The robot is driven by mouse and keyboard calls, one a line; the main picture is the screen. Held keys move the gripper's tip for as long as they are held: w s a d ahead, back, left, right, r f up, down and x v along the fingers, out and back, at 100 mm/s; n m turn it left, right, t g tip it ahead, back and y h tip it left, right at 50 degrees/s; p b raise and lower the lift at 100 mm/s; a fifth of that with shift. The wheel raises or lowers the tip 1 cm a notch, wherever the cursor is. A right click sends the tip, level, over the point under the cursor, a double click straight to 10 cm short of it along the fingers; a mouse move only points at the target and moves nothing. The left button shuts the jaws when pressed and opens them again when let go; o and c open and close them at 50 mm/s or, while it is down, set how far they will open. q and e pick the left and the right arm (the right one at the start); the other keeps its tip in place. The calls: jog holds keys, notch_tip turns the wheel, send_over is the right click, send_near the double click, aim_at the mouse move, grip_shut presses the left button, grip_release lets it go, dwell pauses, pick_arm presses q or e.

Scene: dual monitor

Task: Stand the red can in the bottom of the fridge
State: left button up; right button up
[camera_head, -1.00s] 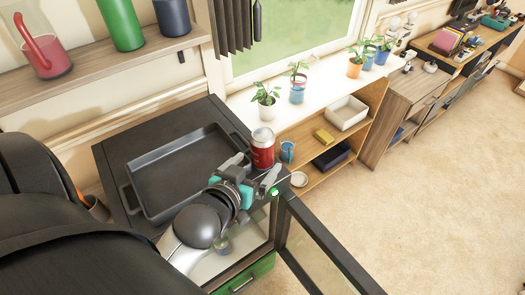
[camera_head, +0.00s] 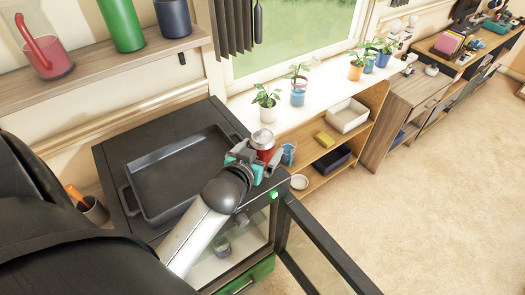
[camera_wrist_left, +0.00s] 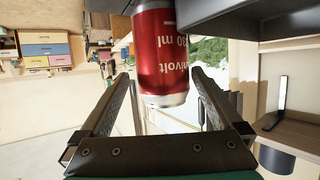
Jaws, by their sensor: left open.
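The red can (camera_head: 264,139) stands upright on the front right corner of the fridge's dark top (camera_head: 113,160). My left gripper (camera_head: 258,156) is open at the can, with its fingers reaching to either side of it. In the left wrist view the can (camera_wrist_left: 162,55) shows upside down between the open fingertips (camera_wrist_left: 160,76); whether they touch it I cannot tell. The fridge door (camera_head: 325,250) stands open to the right. The pale fridge inside (camera_head: 205,270) shows partly below my arm. My right gripper is not in view.
A dark tray (camera_head: 150,200) covers much of the fridge top, left of the can. A small jar (camera_head: 222,246) is inside the fridge. A wooden shelf (camera_head: 318,178) with plants above stands close on the right. The floor further right is clear.

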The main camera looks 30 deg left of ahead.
pick_arm(q)
jog(key=shift+a+r+x, duration=0.1)
jog(key=shift+r+x, duration=0.1)
jog(key=shift+x, duration=1.1)
jog(key=shift+a+r+x, duration=0.15)
jog(key=shift+r+x, duration=0.05)
jog(key=shift+x, duration=1.1)
jog(key=shift+w, duration=0.1)
jog(key=shift+c, duration=0.4)
jog(key=c, duration=1.5)
jog(key=shift+r, duration=0.1)
grip_shut()
jog(key=shift+r, duration=0.1)
